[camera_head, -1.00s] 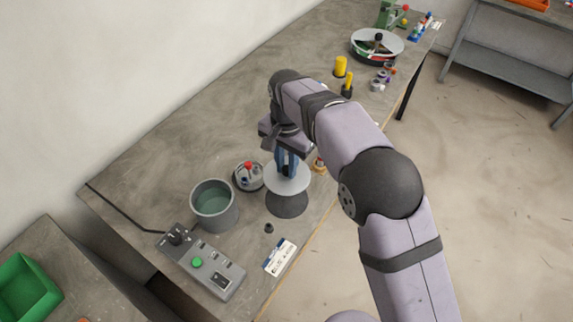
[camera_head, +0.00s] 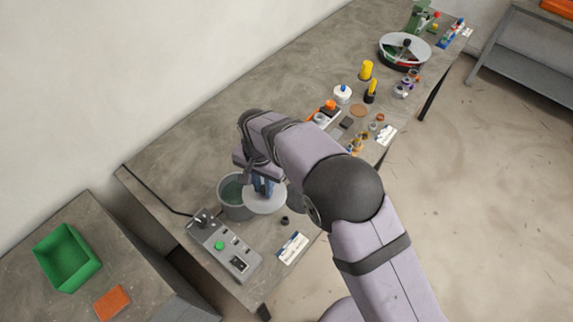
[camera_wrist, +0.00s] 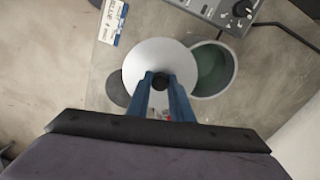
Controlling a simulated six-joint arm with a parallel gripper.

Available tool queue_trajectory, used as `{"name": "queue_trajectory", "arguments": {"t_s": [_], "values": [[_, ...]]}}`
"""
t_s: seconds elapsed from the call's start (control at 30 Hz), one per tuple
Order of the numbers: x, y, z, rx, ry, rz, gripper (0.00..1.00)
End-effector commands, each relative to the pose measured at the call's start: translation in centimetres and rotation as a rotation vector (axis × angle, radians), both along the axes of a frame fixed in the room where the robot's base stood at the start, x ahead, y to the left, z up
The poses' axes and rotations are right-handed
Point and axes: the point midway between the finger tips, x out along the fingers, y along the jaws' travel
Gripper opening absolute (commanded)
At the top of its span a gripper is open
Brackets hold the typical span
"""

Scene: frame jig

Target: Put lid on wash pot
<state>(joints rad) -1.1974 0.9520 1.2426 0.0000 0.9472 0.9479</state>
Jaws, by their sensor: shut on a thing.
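The lid (camera_head: 266,203) is a light grey disc with a dark knob. My gripper (camera_head: 263,188) is shut on the knob and holds the lid level; in the wrist view my gripper (camera_wrist: 161,84) has its blue fingers on both sides of it. The wash pot (camera_head: 233,205) is a grey round pot with greenish liquid, standing on the bench. The lid overlaps the pot's right side in the head view but is not centred over it. In the wrist view the wash pot (camera_wrist: 212,70) shows to the right of the lid (camera_wrist: 140,62), its opening mostly uncovered.
A label card (camera_head: 292,247) and a small dark knob-like part (camera_head: 285,221) lie to the right. A dark round shape (camera_wrist: 117,90) is partly hidden under the lid.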

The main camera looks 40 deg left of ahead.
Motion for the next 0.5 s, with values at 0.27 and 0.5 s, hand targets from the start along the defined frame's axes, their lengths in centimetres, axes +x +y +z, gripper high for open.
{"name": "queue_trajectory", "arguments": {"t_s": [0.27,0.5], "values": [[-4.3,5.0,1.0,0.002,-0.001,0.13,0.0],[-3.6,7.6,2.6,0.005,-0.002,0.172,0.0]]}}
